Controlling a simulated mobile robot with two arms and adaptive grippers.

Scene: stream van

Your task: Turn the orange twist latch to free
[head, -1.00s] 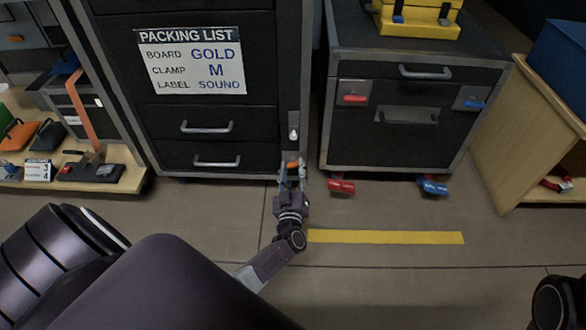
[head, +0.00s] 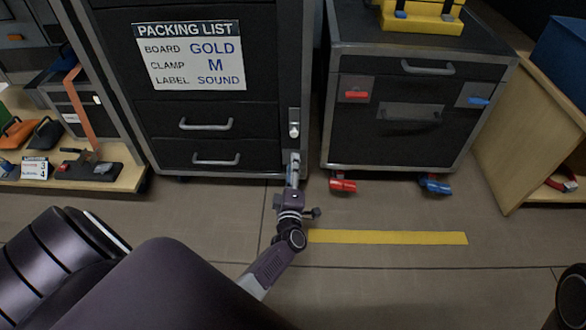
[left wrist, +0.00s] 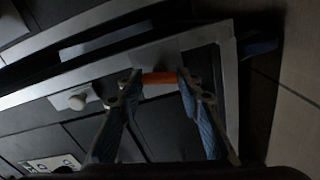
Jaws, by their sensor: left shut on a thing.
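The orange twist latch (left wrist: 159,78) shows in the left wrist view, between my left fingertips, on the metal edge strip of the black drawer cabinet (head: 200,120). My left gripper (head: 293,165) is at the cabinet's lower right corner in the head view, its fingers shut on the latch. In the head view the gripper is seen edge-on and hides the latch. A pale knob (head: 294,131) sits on the same strip just above; it also shows in the left wrist view (left wrist: 77,101). My right gripper is not in view.
A second black case (head: 400,140) with red and blue latches stands to the right, its red caster pedal (head: 342,185) close to my gripper. A packing list sign (head: 190,56) is on the cabinet. The floor in front is clear, with a yellow strip (head: 390,237).

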